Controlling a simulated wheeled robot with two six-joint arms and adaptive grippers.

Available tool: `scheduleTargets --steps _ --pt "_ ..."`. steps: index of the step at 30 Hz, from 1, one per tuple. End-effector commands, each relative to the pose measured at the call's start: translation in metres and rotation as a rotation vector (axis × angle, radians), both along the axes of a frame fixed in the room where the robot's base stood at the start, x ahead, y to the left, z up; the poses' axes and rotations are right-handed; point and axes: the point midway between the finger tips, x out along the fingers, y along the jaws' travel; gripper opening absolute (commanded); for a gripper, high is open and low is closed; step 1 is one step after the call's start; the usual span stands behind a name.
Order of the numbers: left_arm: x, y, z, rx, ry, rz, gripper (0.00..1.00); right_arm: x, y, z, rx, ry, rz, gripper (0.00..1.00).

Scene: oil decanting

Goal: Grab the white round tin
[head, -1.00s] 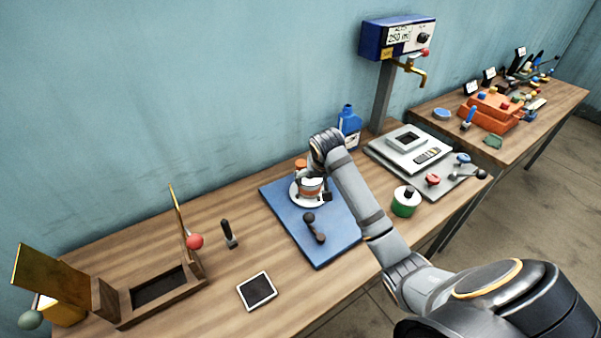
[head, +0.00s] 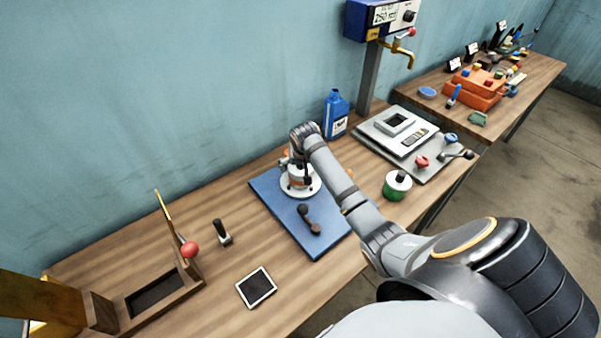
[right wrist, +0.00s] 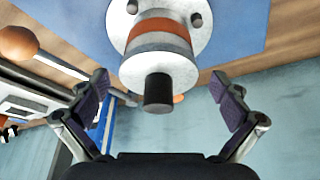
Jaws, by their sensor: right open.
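A white round tin (head: 300,178) with an orange band stands on a white round base on the blue mat (head: 320,238). In the right wrist view the tin (right wrist: 160,57) shows large at top middle, with a dark knob (right wrist: 158,95) on its near end. My right gripper (head: 299,168) is at the tin from above and hides part of it. In the right wrist view the right gripper (right wrist: 166,98) is open, with one finger on each side of the knob. My left gripper is not in view.
A black handle (head: 309,219) lies on the mat. A blue bottle (head: 336,115) stands behind my right arm, and a green tin (head: 397,187) stands to its right. A grey plate (head: 420,155) carries a scale. A tablet (head: 256,287) lies at the front.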

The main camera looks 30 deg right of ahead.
Motion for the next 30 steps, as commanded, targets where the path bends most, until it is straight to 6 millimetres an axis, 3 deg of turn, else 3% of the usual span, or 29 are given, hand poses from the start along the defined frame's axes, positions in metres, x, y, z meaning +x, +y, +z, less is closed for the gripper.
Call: scheduleTargets --steps 2,6,14,30 --pt "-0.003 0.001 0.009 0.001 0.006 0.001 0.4 0.006 -0.004 -0.006 0.002 0.002 -0.002 1.0" --pt "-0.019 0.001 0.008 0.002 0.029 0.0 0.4 0.012 -0.007 -0.025 0.001 0.002 0.0 1.0" --pt "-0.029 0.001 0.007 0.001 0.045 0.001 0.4 0.014 -0.008 -0.03 -0.001 -0.001 0.001 1.0" --pt "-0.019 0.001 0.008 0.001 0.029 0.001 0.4 0.013 -0.008 -0.03 0.0 0.0 0.0 0.27"
